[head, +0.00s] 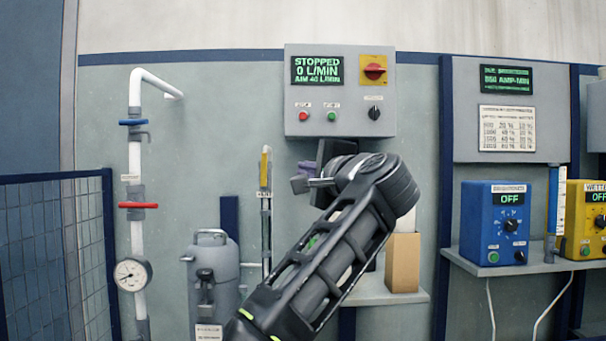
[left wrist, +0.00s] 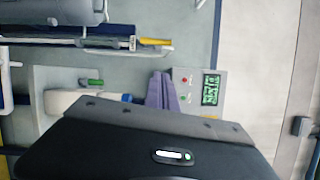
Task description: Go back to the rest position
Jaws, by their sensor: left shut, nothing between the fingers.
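My left gripper (head: 304,181) is raised in the middle of the head view, just below the grey control panel (head: 340,92). It is shut and empty. In the left wrist view my gripper's fingers (left wrist: 162,91) show as purple-grey tips, in front of the same panel (left wrist: 197,90). The panel display reads "STOPPED 0 L/MIN". Its red rotary switch (head: 373,69) sits on a yellow plate. My left forearm crosses the middle of the head view and hides part of the shelf behind it. My right gripper is not in view.
A small shelf (head: 372,293) holds a tan box (head: 402,262). A blue unit (head: 495,223) and a yellow unit (head: 585,220), both reading "OFF", stand on the right shelf. A grey canister (head: 212,270), white piping (head: 135,170) and a mesh fence (head: 50,250) are at the left.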

